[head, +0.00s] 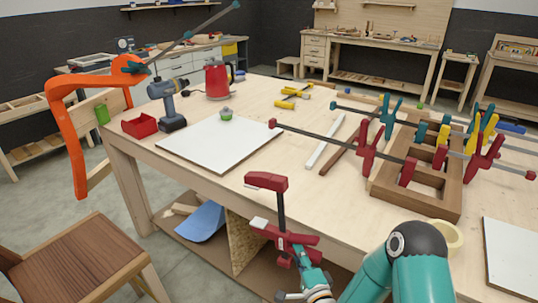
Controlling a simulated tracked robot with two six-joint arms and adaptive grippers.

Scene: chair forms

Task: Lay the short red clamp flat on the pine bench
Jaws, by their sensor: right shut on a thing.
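The short red clamp (282,205) is held upright in front of the near edge of the pine bench (240,190). Its red head (266,182) is at the top, with a dark bar down to the red lower jaw. My right gripper (303,262) is shut on the clamp's lower part, and its fingertips are partly hidden by it. The clamp looks raised; its exact distance from the bench is hard to tell. My left gripper is not in view.
A white board (220,143), drill (168,105), red kettle (217,80) and red bin (139,126) occupy the bench's left. A wooden frame (417,193) with several clamps stands right. A brown chair (75,265) stands lower left.

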